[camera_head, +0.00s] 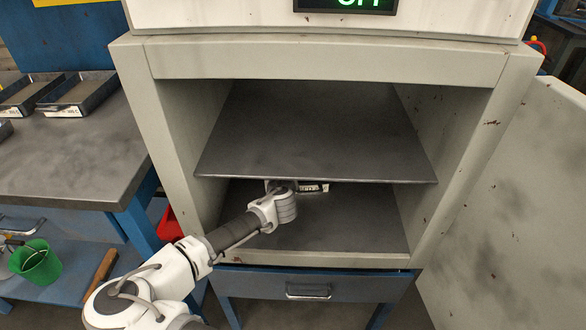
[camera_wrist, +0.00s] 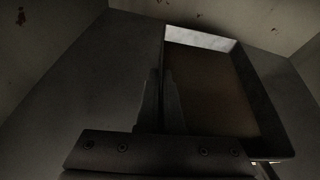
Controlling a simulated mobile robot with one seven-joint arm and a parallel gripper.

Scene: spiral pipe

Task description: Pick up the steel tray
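The steel tray (camera_wrist: 203,40) shows in the wrist view, a rectangular tray with raised walls and a brownish floor, lying in the dim lower compartment. In the head view only a small part of the tray (camera_head: 314,187) shows below the shelf edge. My gripper (camera_wrist: 161,76) is at the tray's left wall in the wrist view. Its two fingers are close together, one on each side of that wall, and look shut on it. The dark picture hides the exact contact. In the head view my wrist covers the fingers.
My arm reaches into the lower compartment of a cabinet (camera_head: 482,150), under a dark shelf (camera_head: 315,130) close above. The cabinet door (camera_head: 520,210) stands open at right. A drawer (camera_head: 308,285) lies below. A workbench (camera_head: 70,155) with other trays (camera_head: 75,95) stands at left.

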